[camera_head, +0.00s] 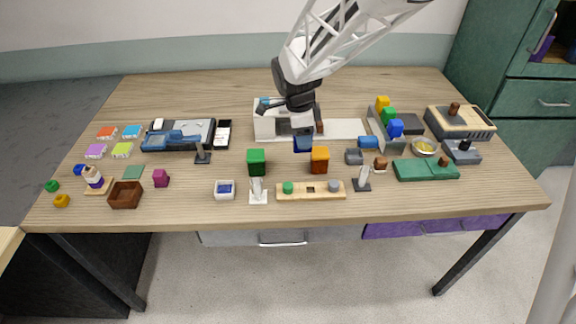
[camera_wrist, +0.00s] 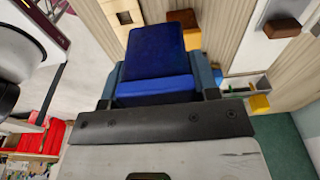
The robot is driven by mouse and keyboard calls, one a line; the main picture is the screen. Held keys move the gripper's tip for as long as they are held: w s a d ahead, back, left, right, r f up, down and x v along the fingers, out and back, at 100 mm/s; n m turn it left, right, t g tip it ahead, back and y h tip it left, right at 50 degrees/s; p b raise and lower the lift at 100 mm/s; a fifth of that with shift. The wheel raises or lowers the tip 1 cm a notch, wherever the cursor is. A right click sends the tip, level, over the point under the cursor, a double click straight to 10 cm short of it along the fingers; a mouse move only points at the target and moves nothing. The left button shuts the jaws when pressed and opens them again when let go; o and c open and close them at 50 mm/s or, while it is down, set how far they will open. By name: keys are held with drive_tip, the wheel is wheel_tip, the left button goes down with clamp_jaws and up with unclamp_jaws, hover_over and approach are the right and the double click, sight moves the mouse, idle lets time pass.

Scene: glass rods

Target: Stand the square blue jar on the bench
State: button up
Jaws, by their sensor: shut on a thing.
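The square blue jar (camera_head: 303,145) is at the middle of the bench (camera_head: 350,92) in the head view, between and behind the green block and the orange block. In the wrist view the blue jar (camera_wrist: 158,50) fills the space between the two fingers. My gripper (camera_head: 303,135) reaches down from above and is shut on the jar; its fingers show on both sides of it in the wrist view (camera_wrist: 158,84). I cannot tell whether the jar's underside touches the bench.
A green block (camera_head: 256,162) and an orange block (camera_head: 320,160) stand close by the jar. A wooden strip with round plugs (camera_head: 310,194) lies in front. Bare bench shows at the back.

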drive_tip(key=s+f, duration=0.2)
drive_tip(key=s, duration=0.2)
drive_tip(key=s+f, duration=0.2)
drive_tip(key=s, duration=0.2)
drive_tip(key=s+f, duration=0.3)
drive_tip(key=s, duration=0.1)
drive_tip(key=shift+s+a, duration=0.1)
drive_tip(key=shift+s, duration=0.15)
drive_tip(key=shift+w, duration=0.15)
drive_tip(key=w+a, duration=0.1)
drive_tip(key=w, duration=0.4)
drive_tip(key=w+a+f, duration=0.1)
drive_tip(key=w, duration=0.4)
drive_tip(key=w+a, duration=0.1)
drive_tip(key=w, duration=0.4)
drive_tip(key=shift+w+a+f, duration=0.2)
drive_tip(key=shift+a, duration=0.05)
drive_tip(key=shift+f, duration=1.75)
drive_tip(key=o, duration=1.1)
drive_tip(key=shift+f, duration=0.15)
